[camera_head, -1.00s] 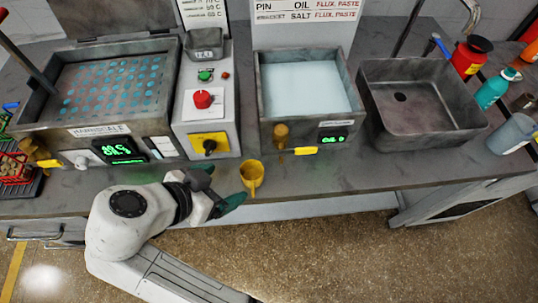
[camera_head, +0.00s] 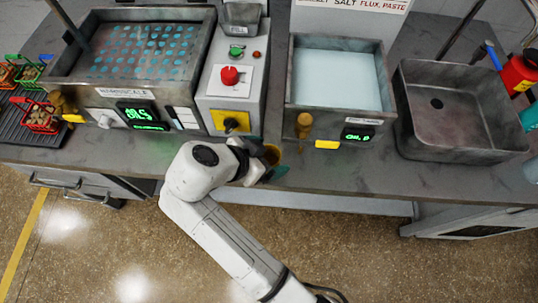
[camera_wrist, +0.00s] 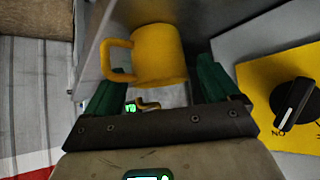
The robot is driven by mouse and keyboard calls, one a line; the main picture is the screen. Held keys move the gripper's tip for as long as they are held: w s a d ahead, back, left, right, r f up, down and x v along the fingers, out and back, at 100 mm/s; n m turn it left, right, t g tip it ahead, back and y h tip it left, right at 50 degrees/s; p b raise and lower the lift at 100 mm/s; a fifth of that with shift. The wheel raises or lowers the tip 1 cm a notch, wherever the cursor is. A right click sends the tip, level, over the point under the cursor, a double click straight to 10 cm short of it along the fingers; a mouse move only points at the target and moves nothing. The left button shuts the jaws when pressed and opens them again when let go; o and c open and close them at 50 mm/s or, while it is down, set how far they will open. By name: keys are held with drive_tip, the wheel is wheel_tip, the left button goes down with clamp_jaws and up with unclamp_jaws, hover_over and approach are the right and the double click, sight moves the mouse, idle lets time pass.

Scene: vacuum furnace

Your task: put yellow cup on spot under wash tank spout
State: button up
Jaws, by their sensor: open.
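The yellow cup (camera_head: 272,153) stands on the counter near its front edge, partly hidden by my gripper (camera_head: 262,164). In the wrist view the cup (camera_wrist: 160,55) shows between the green fingers of my gripper (camera_wrist: 160,84), its handle towards the left finger. The gripper is open, with visible space beside the cup. The middle tank (camera_head: 337,113) holds pale liquid and has a brass spout (camera_head: 304,125) right of the cup. The left tank (camera_head: 75,70) has another brass spout (camera_head: 60,102). I cannot read which is the wash tank, and no marked spot is clear.
A control box with a red knob (camera_head: 229,75) and a yellow switch plate (camera_head: 230,121) stands behind the cup. An empty grey basin (camera_head: 460,135) stands at the right. Red baskets (camera_head: 40,117) sit at the left. The front strip of counter right of the cup is clear.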

drive_tip(key=shift+x, duration=1.1)
drive_tip(key=shift+r, duration=0.1)
drive_tip(key=c, duration=1.2)
drive_tip(key=shift+w+r, duration=0.1)
drive_tip(key=shift+r, duration=0.05)
